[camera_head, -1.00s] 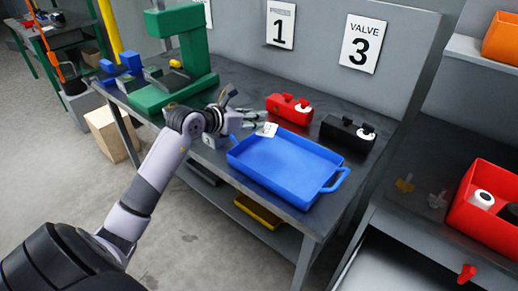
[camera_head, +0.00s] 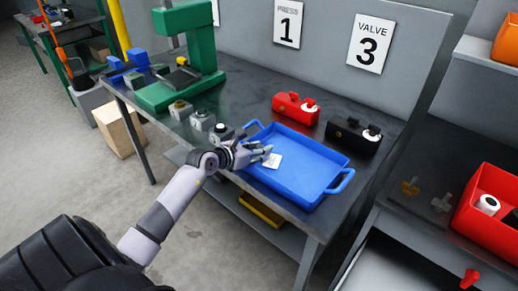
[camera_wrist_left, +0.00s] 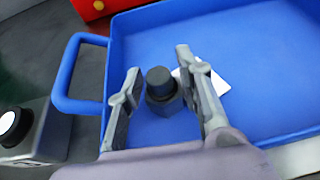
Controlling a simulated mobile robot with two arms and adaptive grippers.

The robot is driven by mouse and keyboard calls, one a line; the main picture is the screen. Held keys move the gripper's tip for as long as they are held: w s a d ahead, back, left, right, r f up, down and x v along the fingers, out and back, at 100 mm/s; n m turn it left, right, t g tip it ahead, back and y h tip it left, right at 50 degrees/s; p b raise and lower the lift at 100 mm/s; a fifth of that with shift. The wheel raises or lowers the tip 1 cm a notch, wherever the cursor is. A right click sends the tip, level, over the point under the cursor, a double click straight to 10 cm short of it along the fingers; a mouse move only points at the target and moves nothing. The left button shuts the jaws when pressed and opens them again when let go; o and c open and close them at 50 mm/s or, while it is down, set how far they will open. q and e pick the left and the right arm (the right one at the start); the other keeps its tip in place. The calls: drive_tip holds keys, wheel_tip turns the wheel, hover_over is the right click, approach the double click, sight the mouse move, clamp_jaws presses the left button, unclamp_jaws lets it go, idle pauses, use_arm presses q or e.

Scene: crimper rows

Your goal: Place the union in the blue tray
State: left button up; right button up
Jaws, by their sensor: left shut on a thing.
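The blue tray (camera_head: 325,165) lies on the grey workbench, and its wall and handle also show in the left wrist view (camera_wrist_left: 72,75). My left gripper (camera_head: 262,150) is over the tray's left end. In the left wrist view my left gripper (camera_wrist_left: 160,72) is shut on the union (camera_wrist_left: 162,92), a dark fitting with a round top, held between the two fingers. The tray floor shows behind it; I cannot tell whether the union touches it. A white card (camera_head: 273,161) lies in the tray beside the fingers. My right gripper is out of view.
A green press (camera_head: 190,65) stands at the bench's far left. Several grey blocks with round knobs (camera_head: 201,119) sit left of the tray. A red block (camera_head: 295,107) and a black block (camera_head: 352,135) stand behind it. The tray's right part is clear.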

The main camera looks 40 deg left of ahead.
use_arm(q)
drive_tip(key=o, duration=0.8)
drive_tip(key=shift+f, duration=0.15)
drive_tip(key=o, duration=0.5)
drive_tip(key=shift+c, duration=0.2)
drive_tip(key=shift+s+r, duration=0.1)
drive_tip(key=shift+r, duration=0.1)
drive_tip(key=b+v, duration=0.1)
drive_tip(key=v, duration=1)
drive_tip(key=shift+s, duration=0.4)
drive_tip(key=shift+r, duration=0.1)
